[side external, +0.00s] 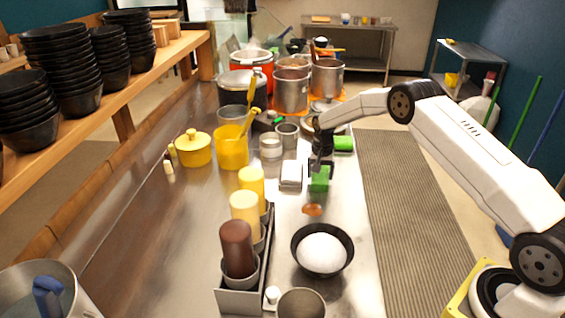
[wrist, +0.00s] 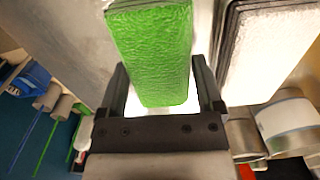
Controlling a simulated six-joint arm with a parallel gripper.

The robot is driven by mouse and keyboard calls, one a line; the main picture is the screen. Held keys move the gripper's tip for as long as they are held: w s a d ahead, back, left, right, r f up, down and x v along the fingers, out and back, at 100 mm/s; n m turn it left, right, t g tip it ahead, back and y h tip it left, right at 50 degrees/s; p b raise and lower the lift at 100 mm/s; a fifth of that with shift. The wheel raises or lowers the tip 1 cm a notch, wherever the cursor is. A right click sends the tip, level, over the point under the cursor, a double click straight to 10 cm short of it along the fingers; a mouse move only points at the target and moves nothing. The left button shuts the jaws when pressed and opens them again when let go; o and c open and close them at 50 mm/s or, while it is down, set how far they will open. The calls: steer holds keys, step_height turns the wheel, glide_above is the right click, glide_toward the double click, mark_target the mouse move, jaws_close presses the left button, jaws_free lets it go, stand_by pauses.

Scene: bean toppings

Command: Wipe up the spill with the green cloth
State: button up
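The green cloth (side external: 319,180) is a thick block-like pad on the steel counter, in the middle of the side view. It also fills the upper middle of the wrist view (wrist: 155,50). My gripper (side external: 320,164) is right above and at the cloth. In the wrist view my gripper's fingers (wrist: 160,80) are spread wide, one on each side of the cloth, with slim bright gaps near the cloth's lower end. Contact at the fingertips is unclear. The spill (side external: 312,210) is a small orange-brown patch on the counter, nearer the side camera than the cloth.
A white-topped container (side external: 291,174) stands close beside the cloth. A black bowl of white contents (side external: 322,250) is near the spill. A rack with bottles (side external: 242,299) stands left of it. Another green item (side external: 343,143) lies farther back. Yellow pots and large steel pots stand behind.

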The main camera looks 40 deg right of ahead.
steer(key=shift+c, duration=1.3)
steer(key=shift+r, duration=2.5)
